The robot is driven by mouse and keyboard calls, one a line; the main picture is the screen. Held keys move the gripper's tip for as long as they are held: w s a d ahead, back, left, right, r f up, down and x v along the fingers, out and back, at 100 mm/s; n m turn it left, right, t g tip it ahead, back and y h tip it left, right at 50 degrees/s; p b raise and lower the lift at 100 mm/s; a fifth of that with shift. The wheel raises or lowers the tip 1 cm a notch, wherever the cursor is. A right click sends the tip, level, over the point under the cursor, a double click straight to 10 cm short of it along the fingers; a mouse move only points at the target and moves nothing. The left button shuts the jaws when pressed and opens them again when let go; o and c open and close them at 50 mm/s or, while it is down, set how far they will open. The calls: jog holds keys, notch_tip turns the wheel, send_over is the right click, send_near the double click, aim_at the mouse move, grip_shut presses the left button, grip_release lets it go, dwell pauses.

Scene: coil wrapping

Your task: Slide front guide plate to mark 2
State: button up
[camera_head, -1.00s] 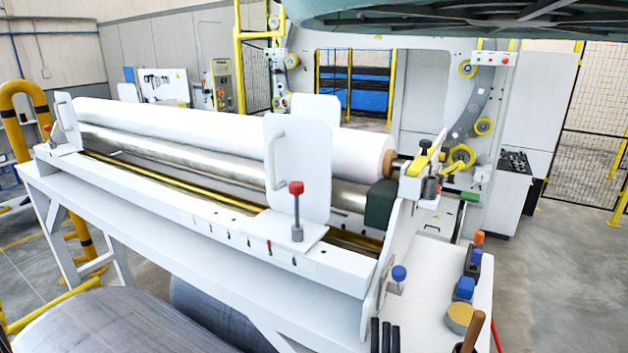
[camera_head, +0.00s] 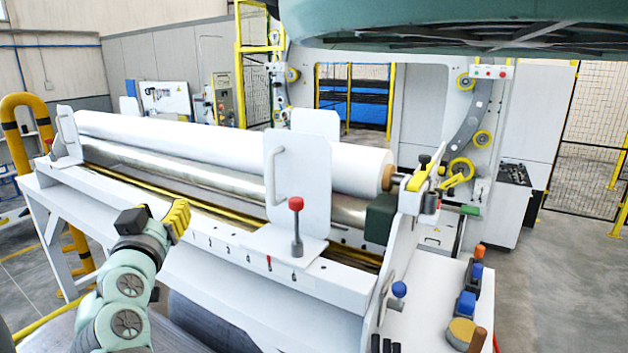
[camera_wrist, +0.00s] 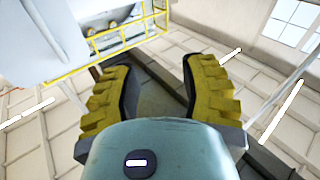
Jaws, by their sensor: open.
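The front guide plate (camera_head: 303,182) is a white upright panel with a bar handle (camera_head: 271,180) on its left edge. It stands on a foot on the front rail (camera_head: 215,227), toward the roll's right end. A lever with a red knob (camera_head: 296,204) stands upright on that foot. Small marks run along the rail, one of them red (camera_head: 268,260), just below the foot; the digits are hard to read. My gripper (camera_head: 178,218) is left of the plate, in front of the rail and apart from both. In the wrist view its yellow fingers (camera_wrist: 158,85) are spread and empty.
A white roll (camera_head: 230,145) lies behind the plate above a metal roller (camera_head: 150,160). Another upright white plate (camera_head: 68,135) stands at the rail's left end. A side shelf at right holds coloured-knob controls (camera_head: 466,302). Grey coils lie below the bench front.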

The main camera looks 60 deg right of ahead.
jog(key=s+d+r+m+g+h, duration=0.1)
jog(key=s+d+m+g+h, duration=0.2)
jog(key=s+d+m+g, duration=0.45)
jog(key=b, duration=0.8)
send_near(270, 178)
jog(key=shift+n+g, duration=0.25)
jog(key=shift+n, duration=0.3)
jog(key=shift+r+p+x, duration=0.2)
jog(key=shift+p+x, duration=2.75)
jog(key=shift+x, duration=0.9)
jog(key=shift+p+x, duration=0.85)
jog(key=shift+w+d+f+p, duration=0.1)
jog(key=shift+w+d+p, duration=0.25)
jog(key=shift+d+p, duration=0.2)
jog(key=shift+o, duration=0.2)
jog(key=shift+s, duration=0.1)
grip_shut()
